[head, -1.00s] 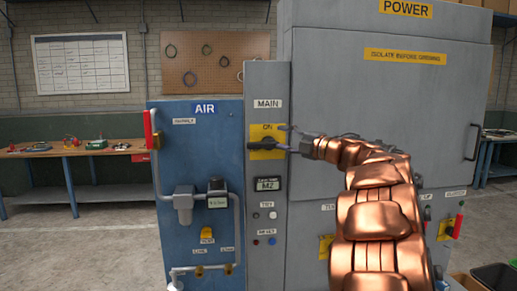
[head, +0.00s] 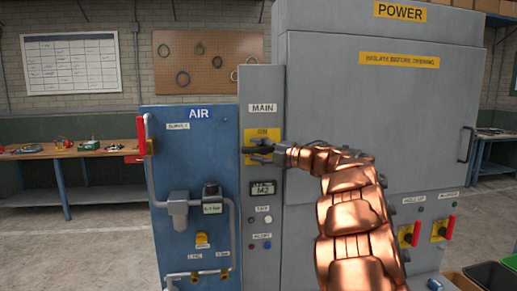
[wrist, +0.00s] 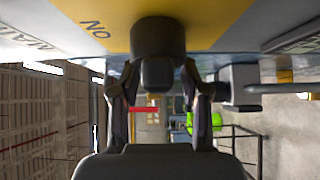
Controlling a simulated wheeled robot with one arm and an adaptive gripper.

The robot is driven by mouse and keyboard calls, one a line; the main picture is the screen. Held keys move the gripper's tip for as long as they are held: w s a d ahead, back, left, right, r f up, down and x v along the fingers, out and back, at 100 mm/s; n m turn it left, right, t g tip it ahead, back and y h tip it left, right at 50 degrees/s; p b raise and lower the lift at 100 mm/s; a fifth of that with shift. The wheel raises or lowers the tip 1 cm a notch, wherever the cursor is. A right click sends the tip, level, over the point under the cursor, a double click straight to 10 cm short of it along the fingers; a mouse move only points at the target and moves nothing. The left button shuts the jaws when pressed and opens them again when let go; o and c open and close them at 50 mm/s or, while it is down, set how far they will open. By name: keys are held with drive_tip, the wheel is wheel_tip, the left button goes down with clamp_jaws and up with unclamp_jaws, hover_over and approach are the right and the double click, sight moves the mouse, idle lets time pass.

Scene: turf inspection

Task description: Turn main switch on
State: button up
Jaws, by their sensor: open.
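The main switch is a black rotary knob (wrist: 158,42) on a yellow plate (head: 275,133) marked ON, below the MAIN label on a narrow grey panel. In the head view my gripper (head: 256,152) reaches the knob from the right and covers much of it, so the handle's angle is hard to read there. In the wrist view the open fingers of my gripper (wrist: 150,72) stand on either side of the knob's protruding handle. A gap seems to show beside the fingers; I cannot tell whether they touch it.
The blue AIR panel (head: 188,145) with pipes and a red-handled lever (head: 146,135) adjoins on the left. The large grey POWER cabinet (head: 350,105) stands on the right, with small red-handled switches (head: 450,227) low down. A workbench (head: 60,152) is at the back left.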

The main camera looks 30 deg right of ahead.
drive_tip(key=shift+w, duration=0.1)
clamp_jaws()
idle(0.4)
